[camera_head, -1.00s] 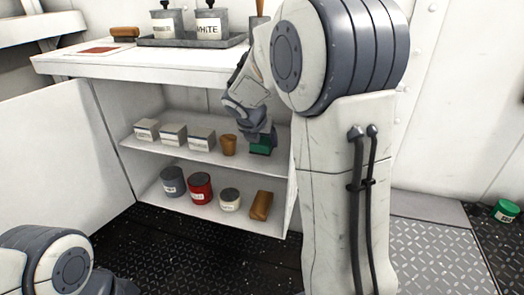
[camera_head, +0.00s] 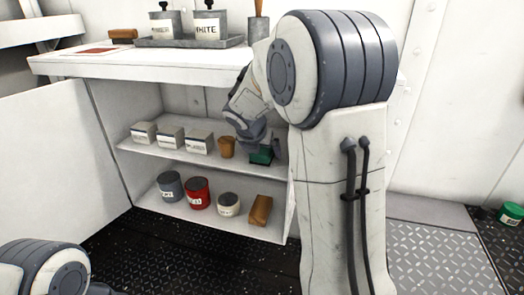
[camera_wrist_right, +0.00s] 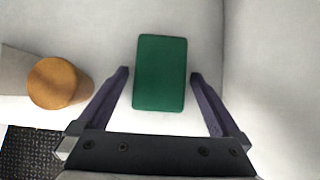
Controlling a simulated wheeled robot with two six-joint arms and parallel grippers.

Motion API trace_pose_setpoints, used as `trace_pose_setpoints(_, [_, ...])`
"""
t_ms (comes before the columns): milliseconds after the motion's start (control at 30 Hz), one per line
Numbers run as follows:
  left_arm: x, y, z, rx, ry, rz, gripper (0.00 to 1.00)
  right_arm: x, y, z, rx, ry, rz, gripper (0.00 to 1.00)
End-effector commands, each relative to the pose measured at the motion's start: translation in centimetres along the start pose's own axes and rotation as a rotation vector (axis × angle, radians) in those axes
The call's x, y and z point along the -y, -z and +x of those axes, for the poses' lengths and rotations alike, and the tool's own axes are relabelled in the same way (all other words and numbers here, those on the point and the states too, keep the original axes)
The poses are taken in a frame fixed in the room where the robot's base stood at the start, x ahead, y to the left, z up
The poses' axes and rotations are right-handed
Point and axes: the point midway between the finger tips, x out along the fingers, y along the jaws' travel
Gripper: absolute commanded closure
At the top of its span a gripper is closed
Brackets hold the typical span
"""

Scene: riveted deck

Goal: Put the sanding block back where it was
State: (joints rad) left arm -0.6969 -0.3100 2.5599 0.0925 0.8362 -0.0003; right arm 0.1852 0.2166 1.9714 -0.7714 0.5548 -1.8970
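A green block (camera_head: 261,155), which I take to be the sanding block, rests on the middle shelf near its right end. In the right wrist view the green block (camera_wrist_right: 160,73) lies flat between the fingers of my right gripper (camera_wrist_right: 159,76). The fingers are spread, with a gap on each side of the block. In the head view my right gripper (camera_head: 262,143) reaches down over the block and partly hides it. My left arm shows at the lower left, but its gripper is out of view.
A tan cup (camera_head: 227,148) stands just left of the green block, beside several labelled boxes (camera_head: 170,138). The lower shelf holds a grey can (camera_head: 170,187), a red can (camera_head: 197,193), a cream can (camera_head: 229,204) and a brown block (camera_head: 261,210). The cabinet top (camera_head: 100,68) is above.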

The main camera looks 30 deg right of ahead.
Motion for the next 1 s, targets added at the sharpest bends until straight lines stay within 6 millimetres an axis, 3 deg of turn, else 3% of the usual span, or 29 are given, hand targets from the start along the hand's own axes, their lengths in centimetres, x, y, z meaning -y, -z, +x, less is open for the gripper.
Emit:
trace_pose_setpoints(433, [-0.3, 0.2, -3.7, 0.000, 0.000, 0.000, 0.50, -0.1, -0.3, -6.5, 0.003, -0.001, -0.001, 0.00])
trace_pose_setpoints(767, [-0.3, 0.2, -4.0, 0.000, 0.000, 0.000, 0.50, -0.1, 0.1, -7.6, -0.001, -0.001, 0.007, 0.00])
trace_pose_setpoints(867, [-0.3, 0.2, -4.0, 0.000, 0.000, 0.000, 0.50, -0.9, 1.6, -8.4, -0.025, -0.017, 0.075, 0.00])
trace_pose_setpoints(967, [-0.3, 0.2, -4.0, 0.000, 0.000, 0.000, 0.50, -2.4, 5.5, -10.3, -0.095, -0.043, 0.252, 0.00])
trace_pose_setpoints(1000, [-0.3, 0.2, -4.0, 0.000, 0.000, 0.000, 0.50, -3.0, 7.8, -11.4, -0.139, -0.048, 0.351, 0.00])
